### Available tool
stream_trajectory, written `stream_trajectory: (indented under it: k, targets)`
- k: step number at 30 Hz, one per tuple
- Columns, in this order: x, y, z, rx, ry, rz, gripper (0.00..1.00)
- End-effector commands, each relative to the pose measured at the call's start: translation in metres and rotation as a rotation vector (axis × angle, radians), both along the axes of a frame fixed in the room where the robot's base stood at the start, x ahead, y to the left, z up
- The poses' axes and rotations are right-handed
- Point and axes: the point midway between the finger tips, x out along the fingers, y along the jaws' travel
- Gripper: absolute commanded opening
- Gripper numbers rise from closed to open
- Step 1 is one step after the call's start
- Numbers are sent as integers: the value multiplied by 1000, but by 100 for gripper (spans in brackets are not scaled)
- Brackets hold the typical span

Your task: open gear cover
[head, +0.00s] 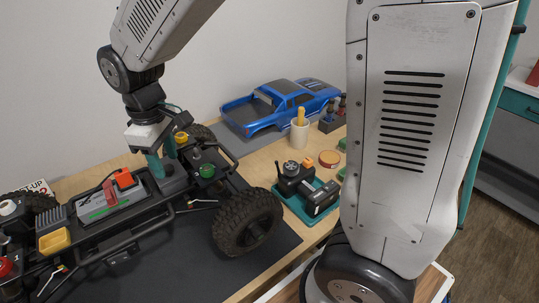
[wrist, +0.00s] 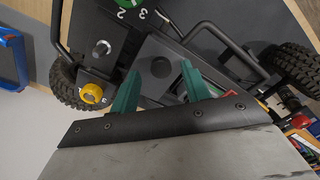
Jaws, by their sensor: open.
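In the head view the cover (head: 174,183) is partly hidden by my gripper (head: 163,160). My gripper, with its teal fingers, points down over the cover and is open. The cover looks flat and closed on the chassis.
A green knob (head: 207,171) and a yellow knob (head: 181,137) stand near the cover. A battery-like grey box (head: 107,198) lies left of it. Large tyres (head: 247,222) flank the chassis. A blue truck body (head: 283,104), a white cup (head: 299,134) and a teal tray (head: 322,211) are further right.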

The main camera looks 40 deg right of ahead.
Motion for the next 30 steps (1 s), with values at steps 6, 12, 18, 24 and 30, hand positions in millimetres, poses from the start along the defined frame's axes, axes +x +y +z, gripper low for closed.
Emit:
stream_trajectory:
  k: [6, 12, 18, 24, 30]
  targets:
    - [0, 2, 25, 1, -1, 2, 47]
    - [0, 2, 55, 1, -1, 2, 47]
    - [-25, -8, 55, -27, 62, -114, 47]
    - [-57, -34, 61, -35, 73, -223, 47]
    - [-88, -59, 67, -35, 71, -328, 47]
